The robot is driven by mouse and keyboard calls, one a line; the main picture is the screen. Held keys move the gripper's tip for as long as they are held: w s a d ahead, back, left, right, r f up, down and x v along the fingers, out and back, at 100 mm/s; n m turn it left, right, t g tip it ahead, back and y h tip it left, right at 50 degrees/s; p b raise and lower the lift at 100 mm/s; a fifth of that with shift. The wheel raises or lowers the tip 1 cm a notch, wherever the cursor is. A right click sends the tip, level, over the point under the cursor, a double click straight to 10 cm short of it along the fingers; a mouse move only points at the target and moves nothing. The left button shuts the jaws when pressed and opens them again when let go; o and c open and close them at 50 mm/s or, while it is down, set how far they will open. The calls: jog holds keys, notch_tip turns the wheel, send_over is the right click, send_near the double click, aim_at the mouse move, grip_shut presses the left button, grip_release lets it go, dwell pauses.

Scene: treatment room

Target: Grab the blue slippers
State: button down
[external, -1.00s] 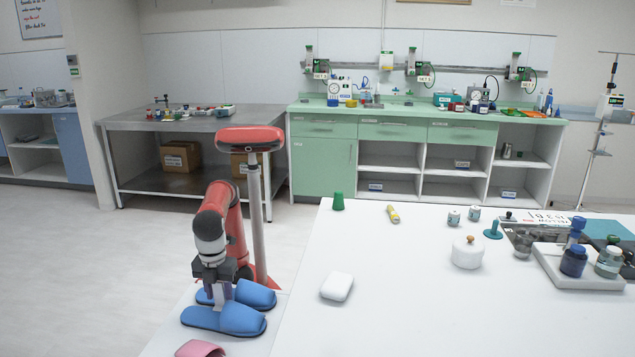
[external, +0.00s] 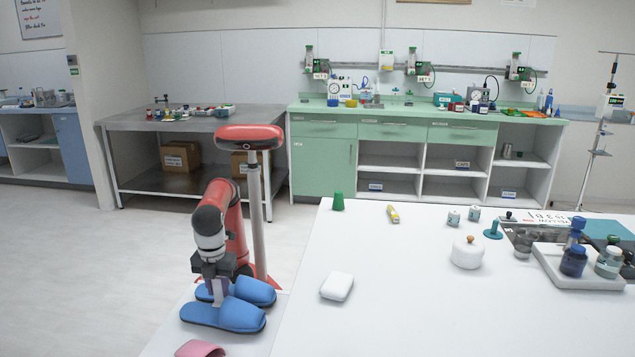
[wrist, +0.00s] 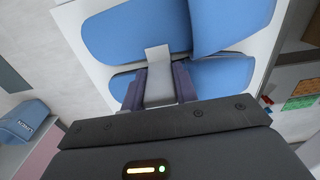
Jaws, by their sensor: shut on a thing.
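The pair of blue slippers (external: 236,315) lies side by side on the white surface at the lower left of the external view. Their blue soles and uppers also fill the upper part of the wrist view (wrist: 132,38). My gripper (external: 219,297) points down at the slippers, with its fingers at their inner edges.
A pink slipper (external: 201,349) lies in front of the blue pair. The large white table (external: 430,310) to the right holds a white soap-like block (external: 337,286), a lidded white jar (external: 467,252) and a tray (external: 585,283) with bottles. Open floor (external: 70,270) lies to the left.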

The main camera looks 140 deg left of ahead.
notch_tip(320, 180, up, 19)
jog(key=p, duration=0.8)
jog(key=shift+f+p, duration=0.15)
jog(key=shift+p, duration=0.2)
